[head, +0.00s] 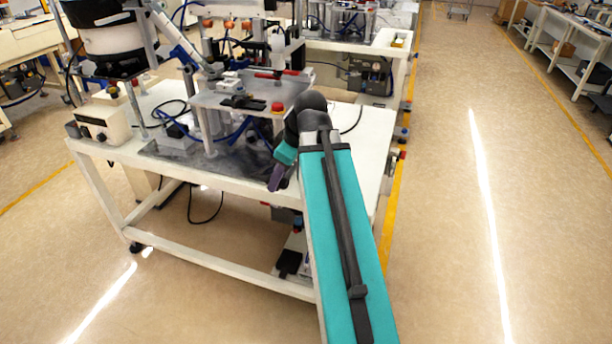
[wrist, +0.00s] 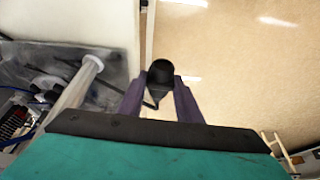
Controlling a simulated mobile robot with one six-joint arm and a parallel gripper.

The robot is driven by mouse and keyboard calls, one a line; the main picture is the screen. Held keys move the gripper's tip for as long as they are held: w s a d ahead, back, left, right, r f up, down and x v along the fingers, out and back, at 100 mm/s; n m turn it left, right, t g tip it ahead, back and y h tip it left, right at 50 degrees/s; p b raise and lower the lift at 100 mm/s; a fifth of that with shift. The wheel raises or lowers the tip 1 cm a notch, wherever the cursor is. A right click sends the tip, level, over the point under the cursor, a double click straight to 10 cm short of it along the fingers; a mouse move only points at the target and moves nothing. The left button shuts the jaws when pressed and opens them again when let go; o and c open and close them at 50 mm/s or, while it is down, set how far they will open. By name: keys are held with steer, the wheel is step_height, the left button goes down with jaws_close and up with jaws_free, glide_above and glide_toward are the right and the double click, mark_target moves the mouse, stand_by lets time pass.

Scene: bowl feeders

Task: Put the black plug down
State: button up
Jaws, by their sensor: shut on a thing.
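The black plug (wrist: 160,74) shows in the wrist view between the tips of my gripper (wrist: 160,95). It is a dark rounded piece, and the purple fingers are shut on it from both sides. In the head view my gripper (head: 277,179) hangs at the front edge of the white workbench (head: 357,132), to the right of the metal base plate. The plug cannot be made out there. In the wrist view the plug lies over the bench edge and the floor.
A feeder machine with posts and blue hoses stands on a metal base plate (head: 180,153). A control box (head: 102,124) sits at the bench's left corner. Open floor (head: 460,200) lies to the right.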

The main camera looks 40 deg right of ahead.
steer(key=w+a+r+m+h, duration=0.1)
steer(key=w+a+m, duration=0.2)
steer(key=a, duration=0.6)
steer(key=w+a+r+m+h, duration=0.1)
steer(key=w+a, duration=0.4)
steer(key=a, duration=0.5)
steer(key=shift+r+m+t+p, duration=0.4)
steer(key=shift+r+m, duration=0.3)
steer(key=shift+m, duration=0.7)
steer(key=shift+d, duration=0.1)
